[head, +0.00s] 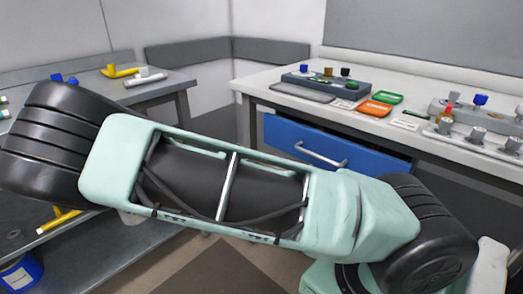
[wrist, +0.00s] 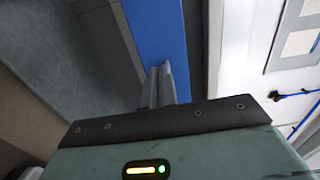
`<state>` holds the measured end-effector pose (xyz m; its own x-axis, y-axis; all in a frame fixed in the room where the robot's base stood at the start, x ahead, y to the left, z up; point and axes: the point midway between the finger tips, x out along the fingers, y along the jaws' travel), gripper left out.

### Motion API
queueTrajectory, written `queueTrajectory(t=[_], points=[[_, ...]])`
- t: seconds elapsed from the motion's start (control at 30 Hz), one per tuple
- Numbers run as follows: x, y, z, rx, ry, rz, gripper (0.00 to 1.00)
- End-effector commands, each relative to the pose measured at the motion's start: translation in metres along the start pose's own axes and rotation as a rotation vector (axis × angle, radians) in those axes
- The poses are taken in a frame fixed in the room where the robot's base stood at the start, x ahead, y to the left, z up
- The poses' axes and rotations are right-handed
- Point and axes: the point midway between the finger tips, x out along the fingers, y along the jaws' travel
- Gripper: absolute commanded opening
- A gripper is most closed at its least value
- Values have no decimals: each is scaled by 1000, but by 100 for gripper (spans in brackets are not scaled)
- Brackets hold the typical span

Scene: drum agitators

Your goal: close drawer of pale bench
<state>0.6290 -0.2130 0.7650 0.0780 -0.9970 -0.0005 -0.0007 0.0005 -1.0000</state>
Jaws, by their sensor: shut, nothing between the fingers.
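The pale bench (head: 290,92) stands along the back right wall. Its blue drawer (head: 285,137) has a grey bar handle (head: 320,155) on its front. A dark gap shows along the drawer's top edge, so it looks partly open; how far is hard to tell. My arm hides the drawer's lower part in the head view. In the wrist view my gripper (wrist: 163,72) is shut and empty, its tips over the blue drawer front (wrist: 155,25). I cannot tell whether they touch it. My gripper is not visible in the head view.
The bench top holds a dark block with knobs (head: 327,84), an orange tray (head: 375,108), a green tray (head: 388,97) and a grey fixture with knobs (head: 478,137). A grey side bench (head: 165,88) with yellow and white fittings stands at left. A blue container (head: 20,272) is at lower left.

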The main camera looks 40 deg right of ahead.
Motion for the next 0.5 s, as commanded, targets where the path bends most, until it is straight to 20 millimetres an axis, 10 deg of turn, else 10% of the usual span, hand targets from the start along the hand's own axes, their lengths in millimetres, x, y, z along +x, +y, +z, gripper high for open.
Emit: queueTrajectory(t=[0.5], points=[[86,1,-1,0,4,-4,0]])
